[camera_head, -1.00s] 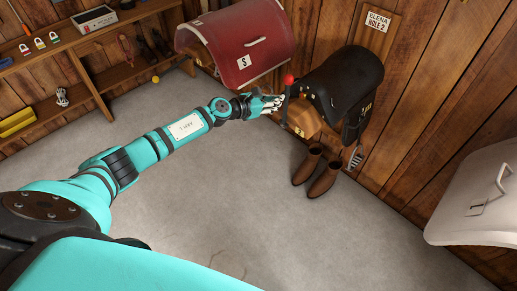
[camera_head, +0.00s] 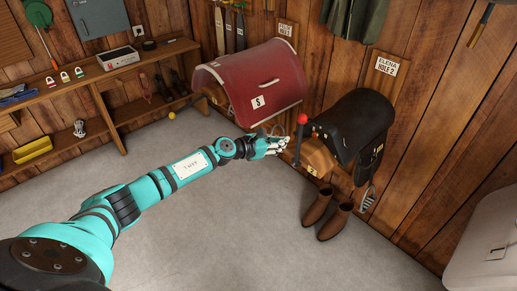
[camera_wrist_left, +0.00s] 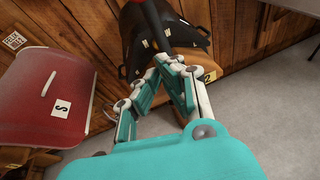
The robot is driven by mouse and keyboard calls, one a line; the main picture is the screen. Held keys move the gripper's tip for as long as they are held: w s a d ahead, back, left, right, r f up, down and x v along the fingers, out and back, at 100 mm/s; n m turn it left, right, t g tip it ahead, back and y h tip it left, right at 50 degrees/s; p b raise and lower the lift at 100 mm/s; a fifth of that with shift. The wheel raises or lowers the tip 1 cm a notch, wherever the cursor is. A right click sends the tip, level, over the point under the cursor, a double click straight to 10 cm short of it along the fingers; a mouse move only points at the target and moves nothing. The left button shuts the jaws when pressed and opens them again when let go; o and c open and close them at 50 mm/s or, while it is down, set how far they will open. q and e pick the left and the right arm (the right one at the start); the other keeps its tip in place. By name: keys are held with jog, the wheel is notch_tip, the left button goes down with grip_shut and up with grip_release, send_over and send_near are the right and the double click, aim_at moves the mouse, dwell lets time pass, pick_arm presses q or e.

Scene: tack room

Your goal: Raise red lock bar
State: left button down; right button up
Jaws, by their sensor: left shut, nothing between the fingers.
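The lock bar (camera_head: 298,143) is a dark upright bar with a red ball knob (camera_head: 302,118) on top. It stands in front of the wooden rack under the black saddle (camera_head: 352,122). My left gripper (camera_head: 287,145) is shut and empty, just left of the bar and below the knob; I cannot tell whether it touches the bar. In the left wrist view the gripper's fingertips (camera_wrist_left: 168,62) meet close to the dark bar (camera_wrist_left: 154,22), whose top is cut off at the upper edge. My right gripper is out of view.
A red saddle (camera_head: 258,80) hangs left of the black one. Brown boots (camera_head: 326,214) stand on the floor below the rack. A stirrup (camera_head: 367,198) hangs beside them. A pale saddle (camera_head: 485,245) is at lower right. The grey floor is otherwise open.

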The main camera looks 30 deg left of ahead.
pick_arm(q)
jog(key=s+a+r+p, duration=0.2)
jog(key=s+a+r, duration=0.1)
jog(key=s+r, duration=0.3)
jog(key=shift+s+a+r, duration=0.3)
jog(key=shift+a+r, duration=0.1)
jog(key=shift+r, duration=0.3)
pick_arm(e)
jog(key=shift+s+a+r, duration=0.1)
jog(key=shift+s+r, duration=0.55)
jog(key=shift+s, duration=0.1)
